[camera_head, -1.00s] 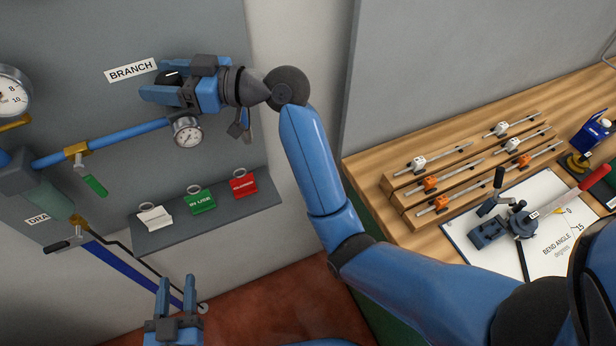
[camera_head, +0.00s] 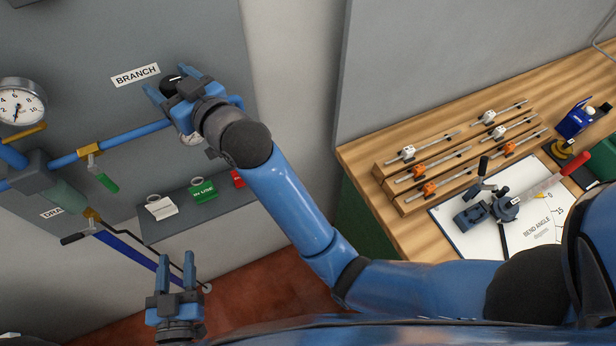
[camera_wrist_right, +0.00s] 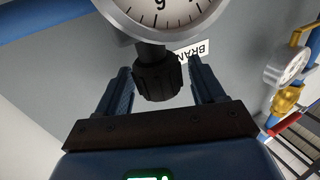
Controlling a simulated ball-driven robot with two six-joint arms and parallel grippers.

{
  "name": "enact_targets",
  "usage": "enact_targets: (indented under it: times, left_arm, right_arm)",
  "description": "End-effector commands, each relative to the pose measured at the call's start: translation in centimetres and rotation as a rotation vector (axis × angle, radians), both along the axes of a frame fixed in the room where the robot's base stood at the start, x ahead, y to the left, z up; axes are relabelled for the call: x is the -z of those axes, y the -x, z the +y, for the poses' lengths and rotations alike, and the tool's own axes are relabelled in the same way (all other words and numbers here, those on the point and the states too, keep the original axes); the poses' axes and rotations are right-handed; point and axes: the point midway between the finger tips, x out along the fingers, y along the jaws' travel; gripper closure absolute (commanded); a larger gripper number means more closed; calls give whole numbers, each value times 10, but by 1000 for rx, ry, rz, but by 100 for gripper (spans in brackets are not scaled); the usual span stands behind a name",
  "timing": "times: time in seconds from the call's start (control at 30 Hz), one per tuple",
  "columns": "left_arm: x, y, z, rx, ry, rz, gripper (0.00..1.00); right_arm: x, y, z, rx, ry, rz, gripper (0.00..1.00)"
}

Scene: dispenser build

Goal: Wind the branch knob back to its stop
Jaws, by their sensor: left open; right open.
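The branch knob is black and ribbed; in the right wrist view the knob (camera_wrist_right: 158,78) is between my right gripper's two fingers, with a visible gap on each side. My left gripper (camera_head: 175,262) is open and empty, low in the head view.
A shelf (camera_head: 160,228) with white, green and red tags is below. Another gauge (camera_head: 20,101) is at far left. A wooden bench (camera_head: 365,160) with rods and a bender stands right.

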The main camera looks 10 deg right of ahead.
Motion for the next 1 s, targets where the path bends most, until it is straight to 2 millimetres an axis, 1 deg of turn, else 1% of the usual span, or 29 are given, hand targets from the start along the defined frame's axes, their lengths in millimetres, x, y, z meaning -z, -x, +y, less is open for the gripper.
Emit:
enact_targets:
  times: [0.17,0.2,0.77,0.8,1.0]
  left_arm:
    - [6,0,0,0,0,0,57]
    - [9,0,0,0,0,0,57]
    - [37,0,0,0,0,0,57]
    - [38,0,0,0,0,0,57]
    - [44,0,0,0,0,0,57]
  right_arm:
    - [1,1,1,85,-2,-2,32]
    - [2,4,-1,96,-3,-2,32]
    - [2,90,-58,92,-2,0,32]
    - [4,92,-62,93,-2,-8,32]
    - [18,87,-73,90,-39,-105,32]
